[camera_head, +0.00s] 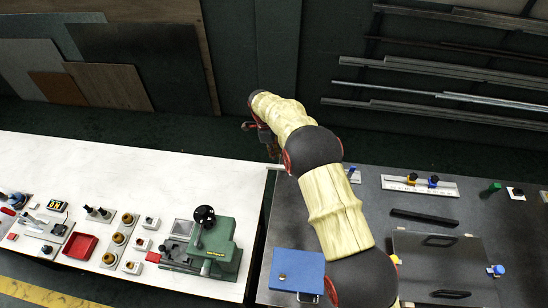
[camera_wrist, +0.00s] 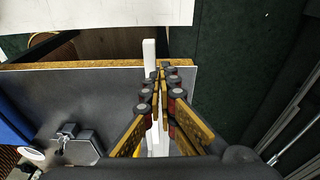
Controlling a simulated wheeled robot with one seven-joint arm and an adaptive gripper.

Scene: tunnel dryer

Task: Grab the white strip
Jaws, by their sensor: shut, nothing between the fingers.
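The white strip (camera_wrist: 149,52) is a narrow, flat bar in the wrist view. It runs lengthwise past the cork-coloured table edge and sticks out over the dark gap. Its lower part shows beneath and between my gripper's finger links. My gripper (camera_wrist: 161,70) has its fingertips together, just right of the strip, with nothing held between them. Whether a finger touches the strip I cannot tell. In the head view a pale end (camera_head: 274,167) that looks like the strip shows beside my gripper (camera_head: 272,150), at the dark table's far left corner; my arm hides the rest.
The dark table (camera_head: 450,205) bears a blue box (camera_head: 297,270), a black bar (camera_head: 424,217) and a plate with knobs (camera_head: 420,186). The white table (camera_head: 120,170) at left holds a green machine (camera_head: 215,245). Metal bars (camera_head: 440,95) hang on the wall behind.

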